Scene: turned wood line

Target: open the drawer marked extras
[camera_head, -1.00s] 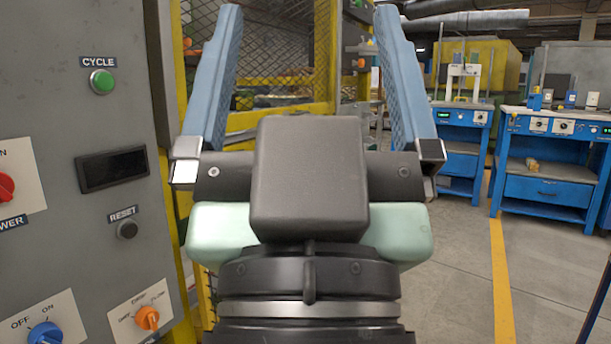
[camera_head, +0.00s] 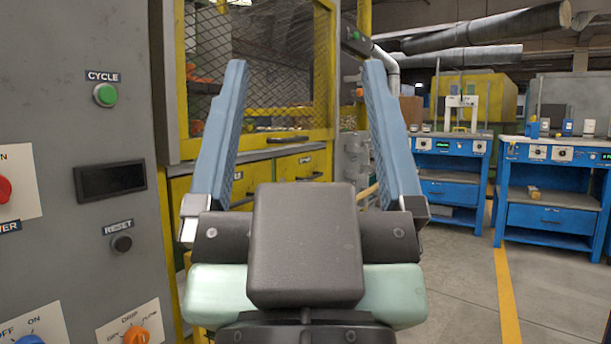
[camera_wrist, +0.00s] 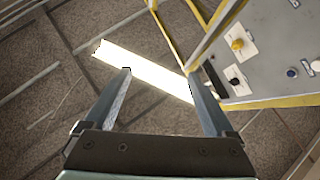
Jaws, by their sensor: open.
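My gripper (camera_head: 305,66) is open and empty, its two blue fingers pointing away in the head view. One yellow drawer front (camera_head: 290,168) shows between the fingers, with a dark handle. Another yellow drawer (camera_head: 181,190) is partly hidden behind the left finger and the grey panel. The visible drawer fronts look shut. No label reading extras can be made out. My gripper is apart from the drawers.
A grey control panel (camera_head: 75,200) with buttons and knobs stands close on the left. It also shows in the wrist view (camera_wrist: 270,45). Blue benches (camera_head: 550,185) with drawers stand at the right. Open floor with a yellow line (camera_head: 505,290) lies at right.

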